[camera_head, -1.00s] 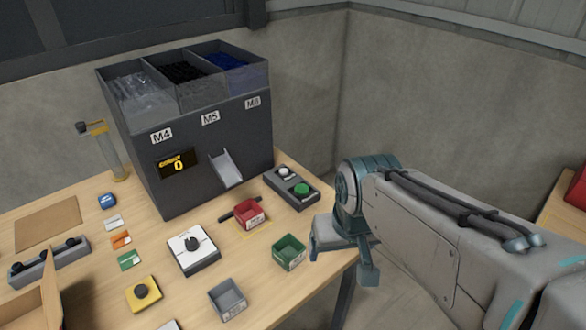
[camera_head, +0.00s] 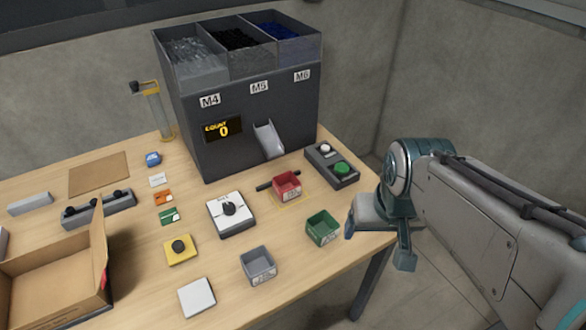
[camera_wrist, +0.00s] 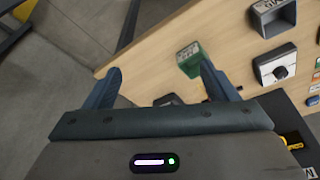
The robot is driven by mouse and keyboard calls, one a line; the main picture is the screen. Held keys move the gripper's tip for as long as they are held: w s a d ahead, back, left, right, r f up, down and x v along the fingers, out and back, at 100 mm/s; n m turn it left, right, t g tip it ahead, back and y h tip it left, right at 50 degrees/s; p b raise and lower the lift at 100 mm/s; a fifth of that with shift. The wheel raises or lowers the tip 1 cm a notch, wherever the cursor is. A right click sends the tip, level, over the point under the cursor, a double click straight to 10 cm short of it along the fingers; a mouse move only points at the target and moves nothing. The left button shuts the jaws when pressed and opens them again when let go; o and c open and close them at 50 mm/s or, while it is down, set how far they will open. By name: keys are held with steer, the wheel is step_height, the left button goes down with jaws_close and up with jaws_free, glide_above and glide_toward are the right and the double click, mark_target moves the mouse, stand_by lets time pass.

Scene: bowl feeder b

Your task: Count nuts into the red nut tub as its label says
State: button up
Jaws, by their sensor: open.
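The red nut tub (camera_head: 287,185) sits on the table below the feeder's chute (camera_head: 268,139), on a yellow-outlined patch. Its white label is too small to read, and I cannot make out nuts in it. The dark feeder (camera_head: 215,155) has three bins marked M4, M5 and M6; its display (camera_head: 222,129) reads COUNT 0. A dial box (camera_head: 231,215) and a button box (camera_head: 332,165) with white and green buttons stand nearby. My gripper (camera_head: 378,246) is open and empty by the table's right edge. In the wrist view its fingers (camera_wrist: 160,72) are apart.
A green tub (camera_head: 322,227) lies between the red tub and my gripper; the wrist view shows it too (camera_wrist: 189,57). A grey tub (camera_head: 258,264), yellow button box (camera_head: 180,249) and open cardboard box (camera_head: 50,275) are further left. Floor is clear right of the table.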

jaws_close()
stand_by(1.8)
